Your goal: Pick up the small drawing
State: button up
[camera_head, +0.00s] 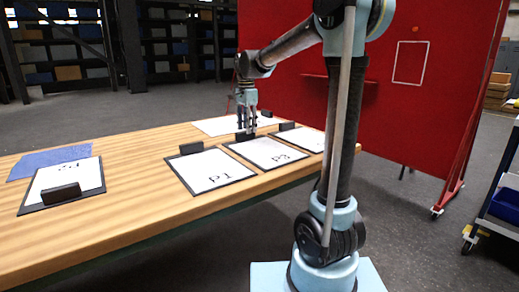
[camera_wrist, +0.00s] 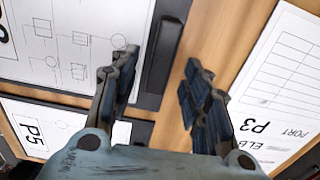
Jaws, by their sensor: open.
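My gripper (camera_head: 246,133) is open and empty, fingers pointing down at the table near the back edge of the middle framed drawing (camera_head: 268,153). In the wrist view the gripper (camera_wrist: 159,66) has its fingers apart, with a dark block (camera_wrist: 163,55) and bare wood between them. A drawing with linked boxes (camera_wrist: 80,35) lies left of the fingers. A sheet marked P3 (camera_wrist: 280,85) lies at right, and one marked P5 (camera_wrist: 45,125) at lower left. I cannot tell which sheet is the small drawing. The fingers and palm hide parts of the sheets.
The wooden table (camera_head: 130,190) also holds a front framed sheet (camera_head: 210,171), a far right one (camera_head: 305,138), a white sheet behind (camera_head: 222,125), a left framed sheet (camera_head: 85,174) and a blue sheet (camera_head: 45,160). A red panel (camera_head: 430,120) stands behind. The table's middle left is clear.

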jog(key=shift+f, duration=1.65)
jog(key=shift+w, duration=0.1)
grip_shut()
jog(key=shift+r, duration=0.1)
